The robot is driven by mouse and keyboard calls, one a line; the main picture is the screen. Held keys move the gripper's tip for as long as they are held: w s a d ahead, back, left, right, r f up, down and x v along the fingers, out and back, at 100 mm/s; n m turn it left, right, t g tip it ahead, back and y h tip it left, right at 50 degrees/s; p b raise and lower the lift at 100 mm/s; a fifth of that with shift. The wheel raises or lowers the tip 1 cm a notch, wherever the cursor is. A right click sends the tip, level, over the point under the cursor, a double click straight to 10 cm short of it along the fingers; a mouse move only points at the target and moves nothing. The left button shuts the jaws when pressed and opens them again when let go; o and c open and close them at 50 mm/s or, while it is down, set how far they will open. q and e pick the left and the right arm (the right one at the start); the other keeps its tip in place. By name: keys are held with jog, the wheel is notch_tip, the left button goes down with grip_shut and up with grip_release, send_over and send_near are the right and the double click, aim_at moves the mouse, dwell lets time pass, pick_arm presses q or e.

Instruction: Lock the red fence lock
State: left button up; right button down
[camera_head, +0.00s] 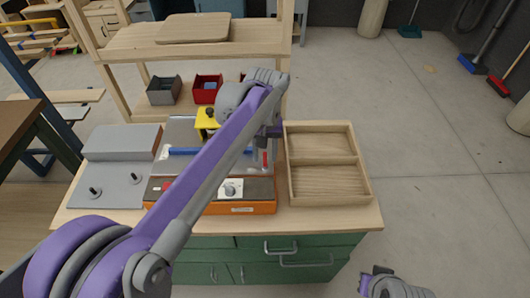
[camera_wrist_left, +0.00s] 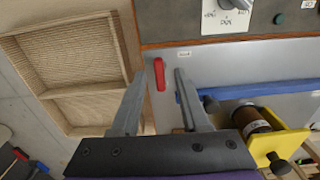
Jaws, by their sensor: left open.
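The red fence lock (camera_wrist_left: 159,74) is a small red lever on the grey machine top in the left wrist view, beside the blue fence bar (camera_wrist_left: 255,90). In the head view the lock (camera_head: 264,160) shows small near the right edge of the machine, and the blue bar (camera_head: 185,151) runs across its top. My left gripper (camera_wrist_left: 158,80) is open, and the lock appears between its fingers in the wrist view. Contact cannot be told. The left gripper (camera_head: 270,132) also shows in the head view. My right gripper (camera_head: 378,284) is at the bottom edge, its fingers unclear.
The orange-fronted machine (camera_head: 250,208) stands on a wooden-topped green cabinet (camera_head: 330,220). A two-part wooden tray (camera_head: 322,126) is on its right, and a grey plate with black knobs (camera_head: 125,200) on its left. A yellow block (camera_wrist_left: 290,142) stands by the bar. Floor at right is mostly clear.

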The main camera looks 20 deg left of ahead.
aim_at(265, 158)
pick_arm(q)
notch_tip(265, 158, up, 11)
jog(key=p, duration=0.1)
dwell(0.4)
jog(key=shift+f, duration=0.1)
dwell(0.3)
jog(key=s+a+f+m+t+p, duration=0.1)
jog(key=s+a+f+t+p, duration=0.1)
jog(key=s+f, duration=0.4)
jog(key=s+a+f+m+t+p, duration=0.2)
jog(key=s+f, duration=0.5)
jog(key=s, duration=0.8)
jog(key=shift+a+f+t+p, duration=0.15)
jog(key=shift+a+t+p, duration=0.15)
jog(key=shift+t+p, duration=0.4)
